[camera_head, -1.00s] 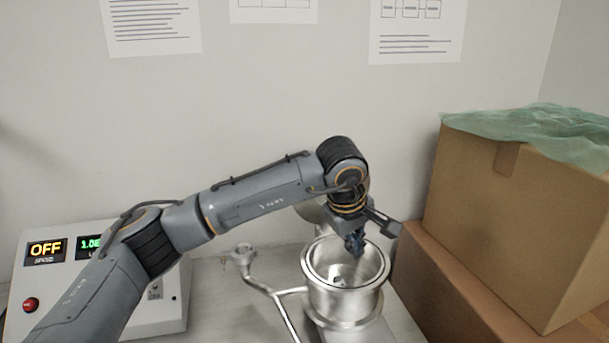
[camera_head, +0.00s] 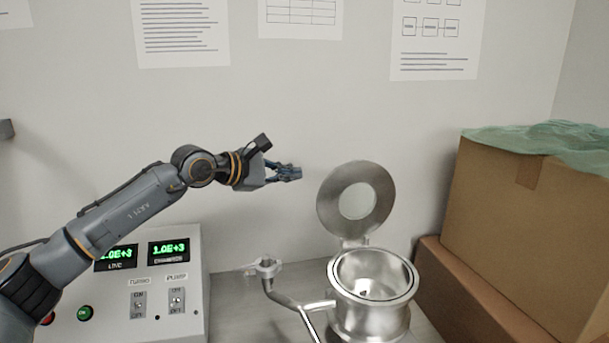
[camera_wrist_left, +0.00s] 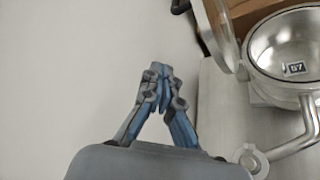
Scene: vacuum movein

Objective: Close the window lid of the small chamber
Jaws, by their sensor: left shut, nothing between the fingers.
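The small chamber (camera_head: 370,305) is a round, open-topped steel pot at the lower right of the head view. Its window lid (camera_head: 335,203), a steel ring with a round glass, stands raised on the hinge at the chamber's back. In the left wrist view the chamber (camera_wrist_left: 285,75) shows at the upper right with a small tag marked 57 inside, and part of the lid (camera_wrist_left: 222,35) shows beside it. My left gripper (camera_head: 298,173) is shut and empty, left of the raised lid and apart from it. It also shows in the left wrist view (camera_wrist_left: 158,72). My right gripper is not visible.
A steel side pipe (camera_head: 285,297) with a clamp runs left from the chamber. A control box (camera_head: 160,290) with green displays and switches stands at the left. Cardboard boxes (camera_head: 530,230) with green plastic on top stand close to the chamber's right. The wall is behind the lid.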

